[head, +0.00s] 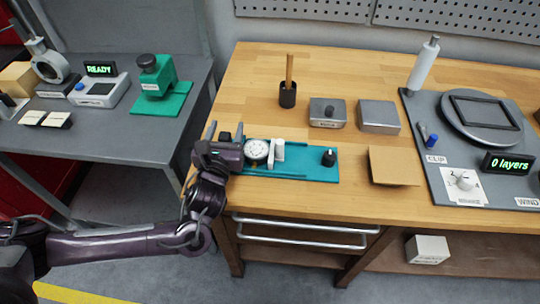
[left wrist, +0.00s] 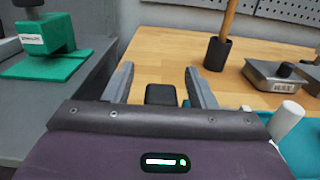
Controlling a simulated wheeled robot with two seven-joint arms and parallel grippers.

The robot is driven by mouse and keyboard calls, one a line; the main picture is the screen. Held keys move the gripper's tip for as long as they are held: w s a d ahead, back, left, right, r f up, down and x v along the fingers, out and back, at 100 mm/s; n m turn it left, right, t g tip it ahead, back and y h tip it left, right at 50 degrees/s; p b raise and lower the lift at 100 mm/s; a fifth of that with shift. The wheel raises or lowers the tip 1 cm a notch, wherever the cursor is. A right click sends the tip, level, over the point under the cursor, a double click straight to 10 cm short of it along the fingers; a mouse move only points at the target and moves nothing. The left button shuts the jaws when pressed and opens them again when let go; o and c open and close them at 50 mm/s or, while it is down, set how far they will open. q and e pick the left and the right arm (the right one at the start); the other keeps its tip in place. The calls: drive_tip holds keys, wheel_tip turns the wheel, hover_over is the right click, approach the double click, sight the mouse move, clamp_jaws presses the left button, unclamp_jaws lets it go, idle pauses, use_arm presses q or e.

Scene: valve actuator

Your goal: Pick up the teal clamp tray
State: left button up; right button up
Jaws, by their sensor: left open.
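The teal clamp tray (head: 312,172) lies flat and lengthwise near the front edge of the wooden bench. A round white dial (head: 257,150), white upright pieces (head: 279,150) and a black knob (head: 328,158) are on it. My left gripper (head: 226,132) is open at the tray's left end and hides that end. In the left wrist view, its two fingers (left wrist: 160,86) are apart and point toward the back of the bench. A dark block shows between them. Part of the teal tray (left wrist: 287,122) shows to their right. My right gripper is not in view.
Behind the tray stand a black holder with a wooden stick (head: 288,95) and two grey boxes (head: 379,116). A tan board (head: 393,166) lies to its right, then a grey station (head: 440,190). A green fixture (head: 165,100) stands on the left grey table.

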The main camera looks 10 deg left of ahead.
use_arm(q)
drive_tip(key=shift+s, duration=0.1)
drive_tip(key=shift+c, duration=0.3)
clamp_jaws()
drive_tip(key=shift+r, duration=0.15)
